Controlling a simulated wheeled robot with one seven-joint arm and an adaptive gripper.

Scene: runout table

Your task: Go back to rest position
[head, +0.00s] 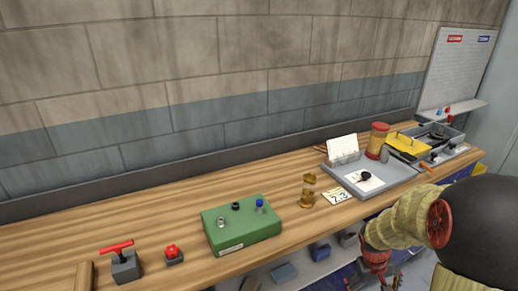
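My arm shows at the lower right of the head view, with beige covers, a red ring and a dark rounded part. Its red end (376,264) hangs in front of the table's front edge, low in the picture. My gripper's fingers are too small and dark there to make out, and I see nothing clearly held. The wooden table (150,210) runs along the wall, with its top clear of my arm.
Blue bins (319,252) sit below. Bare wood lies at left.

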